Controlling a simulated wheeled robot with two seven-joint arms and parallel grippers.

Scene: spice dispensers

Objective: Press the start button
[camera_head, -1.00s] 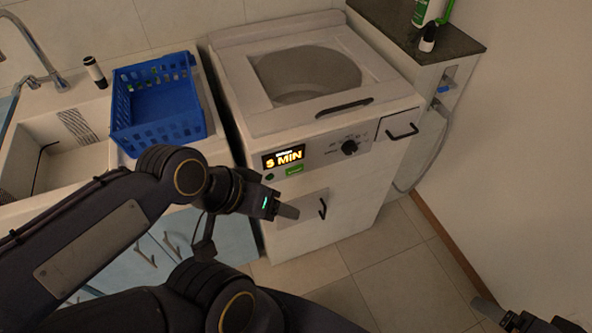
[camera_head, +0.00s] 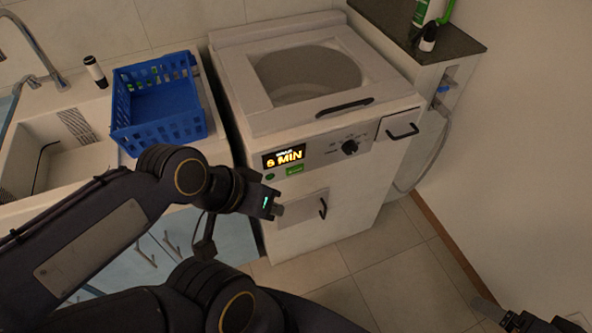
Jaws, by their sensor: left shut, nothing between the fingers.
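The white washing machine (camera_head: 318,225) stands at the centre with its lid shut. Its front panel has a lit display (camera_head: 284,157) that appears to read 6 MIN, a green rectangle (camera_head: 294,170) and a small round green button (camera_head: 269,178). The lettering on the green rectangle is too small to read, so I cannot tell which of the two is the start button. My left gripper (camera_head: 279,210) is shut and empty, just below these two in the picture. I cannot tell whether its tip touches the machine front. My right gripper (camera_head: 487,308) shows only partly at the bottom right.
Another small handle (camera_head: 323,208) is low on the front, close to my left gripper. A blue basket (camera_head: 158,138) stands left, beside the sink. The floor (camera_head: 400,275) at right is clear.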

